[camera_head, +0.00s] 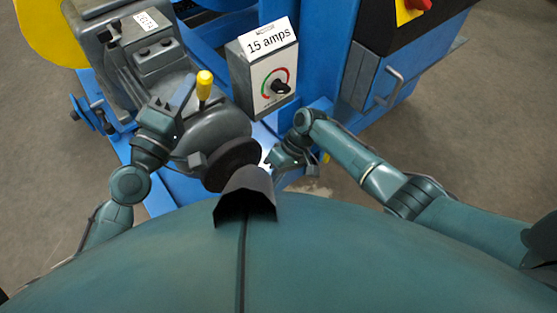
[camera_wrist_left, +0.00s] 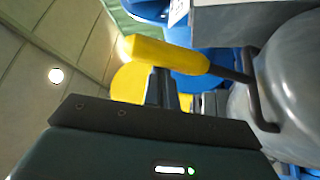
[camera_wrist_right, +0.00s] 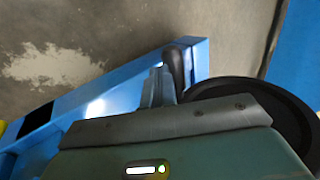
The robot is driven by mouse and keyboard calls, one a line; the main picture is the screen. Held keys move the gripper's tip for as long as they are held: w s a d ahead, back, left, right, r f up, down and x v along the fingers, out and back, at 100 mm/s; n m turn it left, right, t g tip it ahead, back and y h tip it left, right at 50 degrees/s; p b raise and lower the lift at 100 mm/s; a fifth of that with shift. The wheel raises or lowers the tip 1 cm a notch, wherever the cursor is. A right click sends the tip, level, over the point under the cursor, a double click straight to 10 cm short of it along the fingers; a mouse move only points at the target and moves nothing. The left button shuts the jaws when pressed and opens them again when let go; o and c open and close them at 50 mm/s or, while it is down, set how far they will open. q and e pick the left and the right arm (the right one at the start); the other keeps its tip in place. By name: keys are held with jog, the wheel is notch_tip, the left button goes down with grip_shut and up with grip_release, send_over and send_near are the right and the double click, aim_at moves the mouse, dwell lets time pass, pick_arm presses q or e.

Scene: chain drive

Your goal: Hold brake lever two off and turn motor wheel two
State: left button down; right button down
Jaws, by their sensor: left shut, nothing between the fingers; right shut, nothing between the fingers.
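The brake lever with a yellow handle (camera_head: 204,85) stands up from the grey motor housing (camera_head: 213,122). My left gripper (camera_head: 183,92) is shut and empty, just left of the handle. In the left wrist view its closed fingers (camera_wrist_left: 161,88) are right by the yellow handle (camera_wrist_left: 165,55); I cannot tell whether they touch. The dark round motor wheel (camera_head: 230,165) is on the near end of the motor. My right gripper (camera_head: 270,158) is shut and empty at the wheel's right side. In the right wrist view its fingers (camera_wrist_right: 158,88) are beside a black knob (camera_wrist_right: 178,65) near the dark wheel (camera_wrist_right: 285,110).
A grey box with a dial (camera_head: 268,80) and a "15 amps" label stands behind the motor. Blue frame beams (camera_head: 337,60) surround it, and a blue cabinet with a handle (camera_head: 388,88) stands at the right. A yellow round guard (camera_head: 50,32) is at the far left.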

jog(key=shift+a, duration=0.1)
dwell(0.3)
jog(key=w+d+r, duration=0.6)
jog(key=d+r, duration=0.1)
jog(key=d, duration=0.2)
jog(key=shift+w+d+r, duration=0.25)
jog(key=shift+d+r, duration=0.15)
jog(key=s+t, duration=0.1)
jog(key=s+r+t, duration=0.1)
jog(key=s+t, duration=0.1)
jog(key=s+n+t+y, duration=0.1)
jog(key=s, duration=0.1)
jog(key=shift+s+a+r+t, duration=0.2)
jog(key=shift+a+r+t, duration=0.05)
jog(key=shift+a+t, duration=0.05)
dwell(0.4)
jog(key=s+a+f, duration=0.1)
jog(key=a+f, duration=0.8)
jog(key=shift+s, duration=0.35)
